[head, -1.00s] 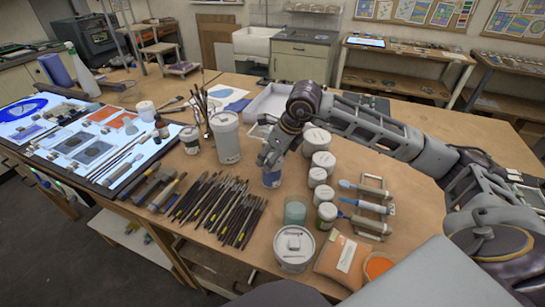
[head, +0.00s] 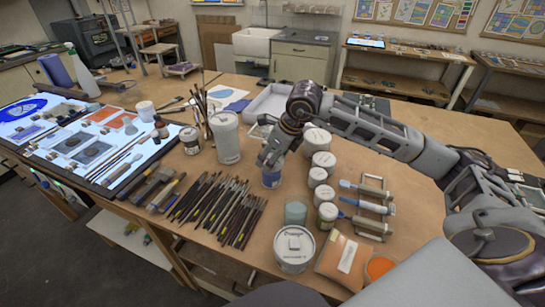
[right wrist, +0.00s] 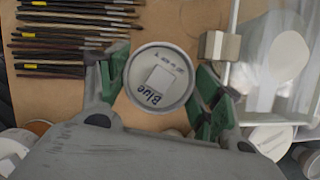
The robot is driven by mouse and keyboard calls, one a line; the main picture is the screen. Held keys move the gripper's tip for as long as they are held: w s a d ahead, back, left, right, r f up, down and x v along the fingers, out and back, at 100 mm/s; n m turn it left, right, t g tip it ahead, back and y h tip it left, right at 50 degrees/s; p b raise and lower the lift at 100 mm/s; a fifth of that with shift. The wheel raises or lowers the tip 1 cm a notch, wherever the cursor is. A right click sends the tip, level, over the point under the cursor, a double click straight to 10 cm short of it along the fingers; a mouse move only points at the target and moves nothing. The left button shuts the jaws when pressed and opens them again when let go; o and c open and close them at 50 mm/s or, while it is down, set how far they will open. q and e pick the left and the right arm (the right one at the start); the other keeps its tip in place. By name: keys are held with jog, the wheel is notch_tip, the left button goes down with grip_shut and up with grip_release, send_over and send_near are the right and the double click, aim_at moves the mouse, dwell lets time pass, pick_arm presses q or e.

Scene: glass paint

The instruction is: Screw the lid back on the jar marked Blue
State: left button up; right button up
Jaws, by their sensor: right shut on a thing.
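The jar marked Blue (head: 271,179) stands on the wooden table in the middle of the head view, with blue on its side. My right gripper (head: 268,158) reaches down over its top. In the right wrist view, a round pale lid (right wrist: 161,77) with "Blue" written on it and a light square patch sits between the green finger pads of the right gripper (right wrist: 164,88). The right gripper is shut on this lid. The lid hides the jar below it in that view, so I cannot tell how tightly the two are joined. My left gripper is not in view.
Several paintbrushes (head: 222,208) lie left of the jar. White jars (head: 317,138) stand in a row to its right. A jar marked Orange (head: 294,250) is at the front. A white tray (head: 262,101) lies behind.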

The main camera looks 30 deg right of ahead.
jog(key=shift+f+b, duration=0.25)
jog(key=shift+b, duration=0.1)
jog(key=shift+f+b, duration=0.25)
jog(key=shift+b, duration=0.15)
dwell(0.8)
jog(key=shift+f+b, duration=0.25)
jog(key=shift+b, duration=0.25)
dwell(1.6)
jog(key=shift+m, duration=0.3)
jog(key=shift+f+m+h+b, duration=0.1)
jog(key=shift+m+h+b, duration=0.2)
jog(key=shift+m, duration=0.4)
jog(key=shift+m+t+h+b, duration=0.3)
jog(key=shift+m+h, duration=0.1)
jog(key=shift+m, duration=0.6)
jog(key=shift+s+m, duration=0.1)
jog(key=shift+m, duration=0.5)
jog(key=shift+a+h, duration=0.1)
jog(key=shift+h, duration=0.2)
